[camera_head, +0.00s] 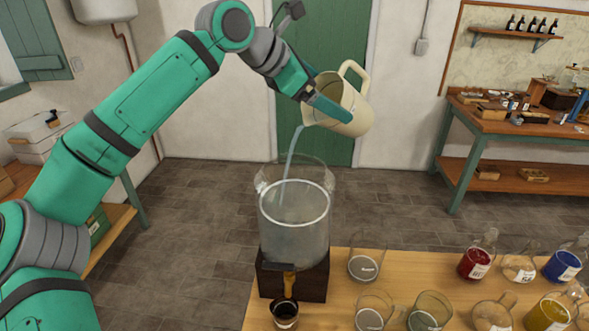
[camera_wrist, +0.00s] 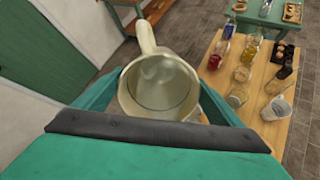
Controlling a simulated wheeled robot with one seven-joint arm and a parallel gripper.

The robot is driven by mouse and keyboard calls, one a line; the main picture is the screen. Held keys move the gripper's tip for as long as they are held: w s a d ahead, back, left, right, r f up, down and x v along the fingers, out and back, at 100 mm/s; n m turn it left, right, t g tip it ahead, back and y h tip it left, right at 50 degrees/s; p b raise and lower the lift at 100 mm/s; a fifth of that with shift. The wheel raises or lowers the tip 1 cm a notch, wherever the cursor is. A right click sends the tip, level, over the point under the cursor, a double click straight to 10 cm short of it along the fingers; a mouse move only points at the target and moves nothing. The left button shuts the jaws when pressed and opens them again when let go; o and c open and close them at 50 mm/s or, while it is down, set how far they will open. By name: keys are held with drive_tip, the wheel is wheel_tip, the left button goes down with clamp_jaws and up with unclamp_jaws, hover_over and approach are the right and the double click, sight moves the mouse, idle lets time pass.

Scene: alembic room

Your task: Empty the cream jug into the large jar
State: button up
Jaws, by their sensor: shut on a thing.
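The cream jug (camera_head: 346,100) is tilted high above the large jar, its spout low on the left and its handle up. My gripper (camera_head: 328,104) is shut on the jug's body. A thin pale-blue stream runs from the spout down into the large glass jar (camera_head: 295,226). The jar stands upright on a dark wooden block, with liquid visible inside; its exact level is hard to tell. In the wrist view the jug (camera_wrist: 158,88) sits between my fingers, with its open mouth facing the camera and some liquid showing inside.
The wooden block (camera_head: 310,280) has a tap, with a small dark cup (camera_head: 284,312) below it. Several glass vessels, including a red one (camera_head: 476,262) and a blue one (camera_head: 562,266), crowd the table to the right. A workbench (camera_head: 480,128) stands at the back right.

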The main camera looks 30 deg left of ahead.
drive_tip(key=shift+s+a+r+t+h, duration=0.2)
drive_tip(key=shift+s+r+t+h, duration=0.25)
drive_tip(key=shift+t, duration=0.35)
idle(1.5)
drive_tip(key=shift+s, duration=0.1)
idle(0.6)
drive_tip(key=shift+s, duration=0.1)
drive_tip(key=shift+s+a+r+t+h, duration=0.15)
drive_tip(key=shift+s+r+t+h, duration=0.2)
drive_tip(key=shift+t, duration=0.65)
idle(0.5)
drive_tip(key=shift+s, duration=0.1)
drive_tip(key=shift+s+a+r+t+h, duration=0.1)
drive_tip(key=shift+s+a+t+h, duration=0.25)
drive_tip(key=shift+s+t, duration=0.35)
drive_tip(key=shift+w, duration=0.1)
